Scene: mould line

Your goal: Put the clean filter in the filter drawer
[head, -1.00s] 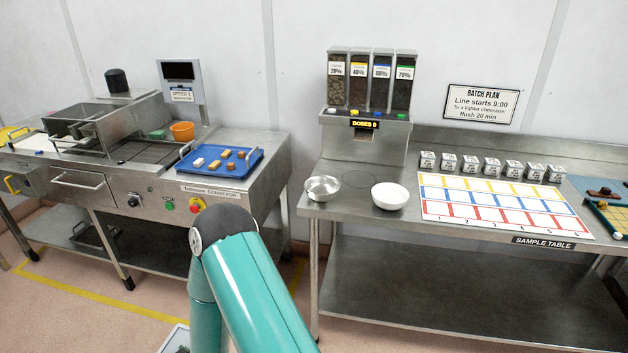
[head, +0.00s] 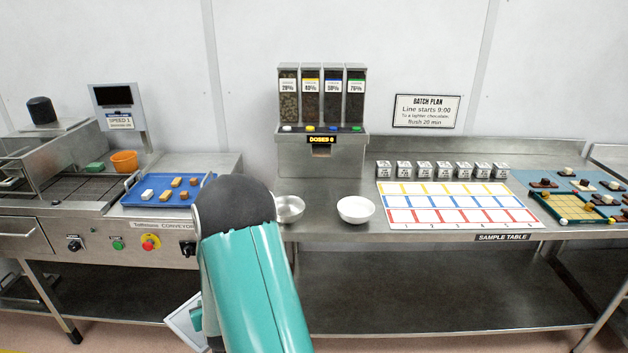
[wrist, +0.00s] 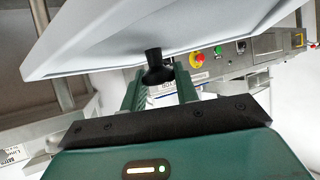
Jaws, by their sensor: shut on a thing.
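My gripper (wrist: 158,84) shows in the wrist view, its green fingers shut on the black knob of a pale, flat, white-framed panel (wrist: 100,45). The panel looks like the filter and is tilted above the fingers. In the head view, a small part of its white frame (head: 181,322) shows low beside my teal arm, which hides the rest and the gripper. A closed steel drawer (head: 18,238) with a bar handle is at the left of the conveyor machine; I cannot read a label on it.
The conveyor machine holds a blue tray (head: 130,203) of small pieces, an orange tub (head: 124,161) and a red stop button (head: 151,242). To the right, the sample table (head: 420,232) carries two bowls, a dispenser (head: 320,155) and a coloured grid sheet (head: 455,205).

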